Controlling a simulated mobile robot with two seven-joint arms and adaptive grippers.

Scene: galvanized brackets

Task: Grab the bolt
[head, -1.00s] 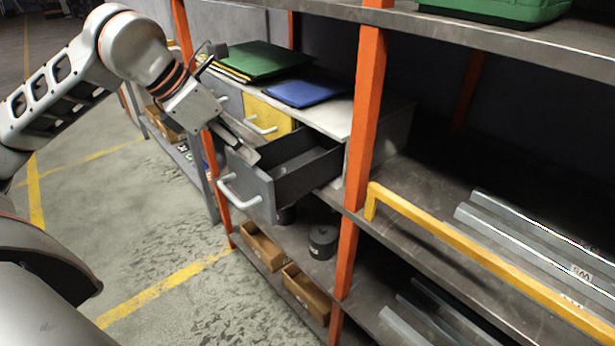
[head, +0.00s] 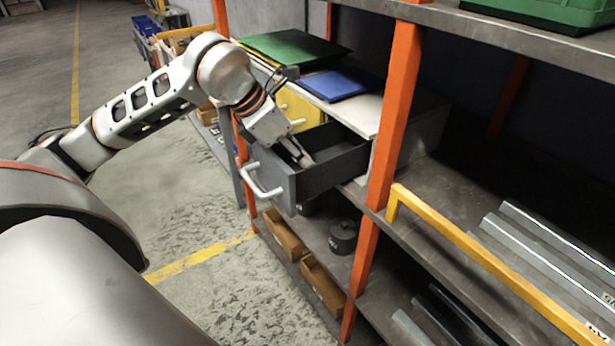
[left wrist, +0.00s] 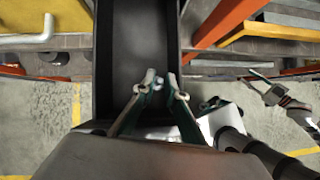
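The open dark grey drawer (head: 330,180) is in the middle of the head view. My left gripper (head: 303,158) reaches down into it, over its front part. I cannot make out the bolt in either current view; the fingers and gripper body hide part of the drawer. What looks like my right gripper (left wrist: 258,84) shows small at the right of the left wrist view; its opening is unclear.
An orange post (head: 393,110) stands close right of the drawer. A yellow drawer (head: 298,108) is beside it, with green (head: 290,47) and blue folders (head: 334,85) on top. A yellow rail (head: 470,250) edges the shelf at right. Cardboard bins (head: 322,283) sit below.

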